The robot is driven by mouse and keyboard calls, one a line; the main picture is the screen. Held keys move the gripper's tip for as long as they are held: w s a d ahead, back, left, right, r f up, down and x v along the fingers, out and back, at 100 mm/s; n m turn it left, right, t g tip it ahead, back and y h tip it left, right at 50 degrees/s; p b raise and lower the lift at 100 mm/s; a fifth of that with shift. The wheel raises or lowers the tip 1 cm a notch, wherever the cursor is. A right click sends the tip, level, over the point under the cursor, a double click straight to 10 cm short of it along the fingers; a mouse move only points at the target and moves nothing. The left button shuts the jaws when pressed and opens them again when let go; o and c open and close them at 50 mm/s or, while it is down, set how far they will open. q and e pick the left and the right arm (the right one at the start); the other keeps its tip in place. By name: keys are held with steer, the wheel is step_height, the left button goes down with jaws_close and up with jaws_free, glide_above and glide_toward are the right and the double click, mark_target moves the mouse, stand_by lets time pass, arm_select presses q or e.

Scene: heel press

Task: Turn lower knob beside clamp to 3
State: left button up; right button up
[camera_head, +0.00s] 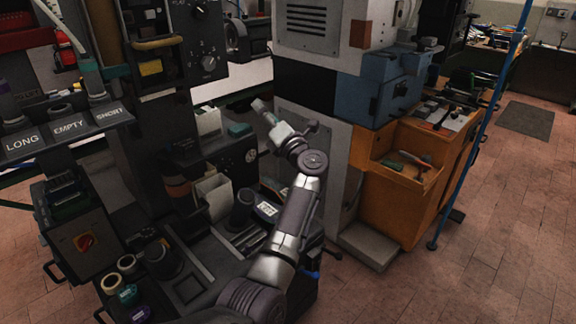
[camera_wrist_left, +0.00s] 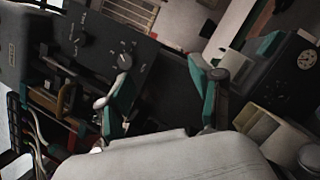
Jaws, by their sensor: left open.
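The lower knob (camera_head: 208,63) is a round black dial on the dark upright panel of the machine, in the upper left of the head view. It also shows in the wrist view (camera_wrist_left: 124,61), with pale marks around it; its setting is too small to read. A second knob (camera_head: 198,12) sits above it. My left gripper (camera_head: 262,107) is in front of the machine, lower and to the right of the lower knob, apart from it. In the wrist view its two teal-padded fingers (camera_wrist_left: 160,78) stand wide apart with nothing held between them. My right gripper is out of view.
A bench with cups and tape rolls (camera_head: 111,284) lies below the panel. A label rack (camera_head: 70,130) reads LONG, EMPTY, SHORT. A grey and blue machine (camera_head: 392,85) on an orange cabinet (camera_head: 408,205) stands right of my arm. The floor at right is mostly clear.

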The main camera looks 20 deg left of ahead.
arm_select(q)
steer(key=d+f+m+t+h, duration=0.2)
steer(key=f+m+t+h, duration=0.1)
steer(key=f+m, duration=0.3)
steer(key=w+d+f+m+t+h, duration=0.1)
steer(key=d+f+m+t+h, duration=0.2)
steer(key=f+m, duration=0.3)
steer(key=shift+d+f+m, duration=0.25)
steer(key=shift+f+m, duration=0.05)
steer(key=shift+f, duration=1.4)
steer(key=shift+w+f, duration=0.1)
